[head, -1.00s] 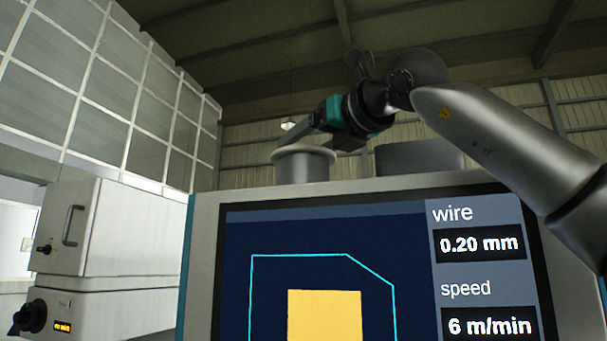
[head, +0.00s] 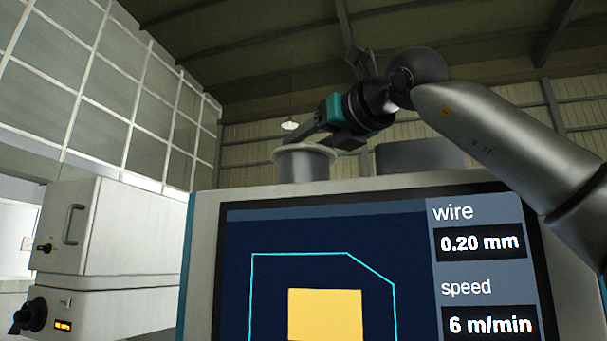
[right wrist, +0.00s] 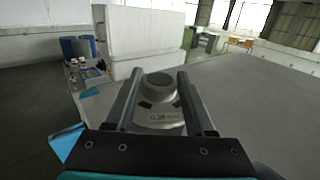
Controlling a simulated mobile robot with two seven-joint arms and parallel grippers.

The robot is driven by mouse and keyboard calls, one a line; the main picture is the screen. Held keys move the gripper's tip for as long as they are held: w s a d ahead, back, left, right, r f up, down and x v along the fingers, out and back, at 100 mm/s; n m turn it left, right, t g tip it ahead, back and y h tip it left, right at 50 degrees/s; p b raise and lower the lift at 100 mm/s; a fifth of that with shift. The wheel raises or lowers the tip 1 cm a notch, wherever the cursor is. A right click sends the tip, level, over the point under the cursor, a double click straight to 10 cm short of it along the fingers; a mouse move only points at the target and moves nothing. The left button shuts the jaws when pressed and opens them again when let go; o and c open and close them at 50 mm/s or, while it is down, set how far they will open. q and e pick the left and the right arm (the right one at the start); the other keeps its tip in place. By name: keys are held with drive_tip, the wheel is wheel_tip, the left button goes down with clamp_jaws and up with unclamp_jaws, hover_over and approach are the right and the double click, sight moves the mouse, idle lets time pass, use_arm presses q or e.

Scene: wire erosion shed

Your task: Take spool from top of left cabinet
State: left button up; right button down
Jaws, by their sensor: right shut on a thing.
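A grey metal spool (head: 304,166) with a wide top rim stands upright on top of the cabinet (head: 207,230) with the big screen, near the left end of its top. My right gripper (head: 312,142) reaches it from the right, its jaws at the spool's upper part. In the right wrist view the spool (right wrist: 160,88) sits between the two dark fingers, with a small printed label on its near side. My right gripper (right wrist: 158,82) is shut on the spool. The spool's base looks in contact with the cabinet top. My left gripper is not in view.
A darker, wider cylinder (head: 420,156) stands on the cabinet top to the right of the spool, below my right forearm. A white machine box (head: 120,228) with a handle stands lower at the left.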

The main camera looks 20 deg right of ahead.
drive_tip(key=shift+s+r, duration=0.15)
drive_tip(key=shift+r, duration=0.1)
drive_tip(key=shift+r, duration=0.1)
